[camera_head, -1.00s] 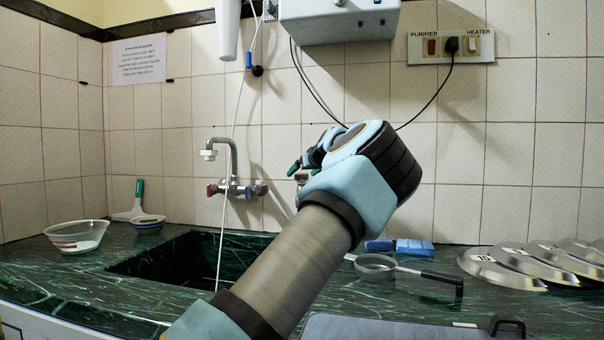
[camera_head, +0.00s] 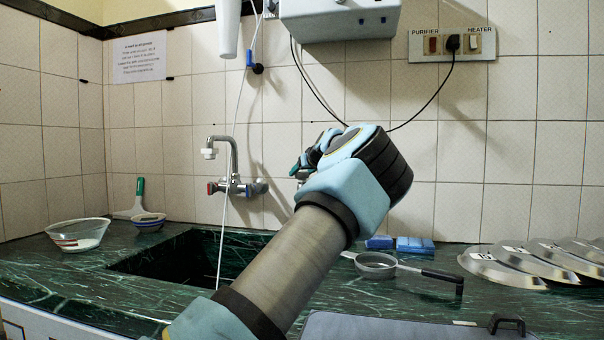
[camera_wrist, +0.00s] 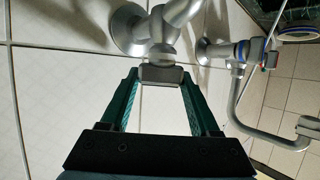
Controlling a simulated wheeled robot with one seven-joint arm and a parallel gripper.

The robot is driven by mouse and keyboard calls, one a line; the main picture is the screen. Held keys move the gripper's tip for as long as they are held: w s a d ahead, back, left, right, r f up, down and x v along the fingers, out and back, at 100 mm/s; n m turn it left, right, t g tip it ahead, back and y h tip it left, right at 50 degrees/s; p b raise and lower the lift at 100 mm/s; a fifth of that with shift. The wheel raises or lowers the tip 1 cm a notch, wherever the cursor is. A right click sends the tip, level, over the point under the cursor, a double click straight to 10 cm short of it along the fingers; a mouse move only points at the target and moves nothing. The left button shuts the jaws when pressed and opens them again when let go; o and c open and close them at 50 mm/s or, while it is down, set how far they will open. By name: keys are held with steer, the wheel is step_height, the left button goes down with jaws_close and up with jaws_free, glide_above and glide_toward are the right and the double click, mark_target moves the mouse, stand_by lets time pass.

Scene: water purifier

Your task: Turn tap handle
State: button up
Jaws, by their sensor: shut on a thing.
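In the wrist view, a metal tap (camera_wrist: 172,22) comes out of the tiled wall, with its grey block-shaped handle (camera_wrist: 162,75) towards me. My gripper (camera_wrist: 161,78) has its two green fingers on either side of this handle and is shut on it. In the head view, my gripper (camera_head: 299,167) is close to the wall, right of the other tap, and my arm hides most of the gripped tap. The other tap (camera_head: 231,165) has a curved spout and a red-marked end; it also shows in the wrist view (camera_wrist: 238,62).
A dark sink (camera_head: 180,262) is set in the green counter. A bowl (camera_head: 78,236) stands at the left. A strainer (camera_head: 376,265), blue sponges (camera_head: 414,246) and metal lids (camera_head: 500,268) lie to the right. A purifier box (camera_head: 345,22) hangs above.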

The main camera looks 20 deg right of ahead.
steer(key=c, duration=0.4)
steer(key=shift+a+m+h+b, duration=0.1)
steer(key=shift+m+h+b, duration=0.3)
steer(key=shift+h+b, duration=0.25)
steer(key=shift+m+b, duration=0.3)
steer(key=shift+w+a+m+g+h+b, duration=0.1)
steer(key=shift+m+g+h+b, duration=0.1)
steer(key=shift+m+h+b, duration=0.85)
steer(key=shift+a+m+g+h+b, duration=0.15)
steer(key=shift+m+h+b, duration=0.45)
steer(key=shift+m+h, duration=0.8)
steer(key=shift+d+m+g+h+b, duration=0.25)
steer(key=shift+h+b, duration=0.25)
steer(key=shift+h, duration=0.3)
steer(key=shift+d+f+m+g, duration=0.1)
steer(key=shift+m+g, duration=0.2)
steer(key=o, duration=1.4)
steer(key=shift+c, duration=0.2)
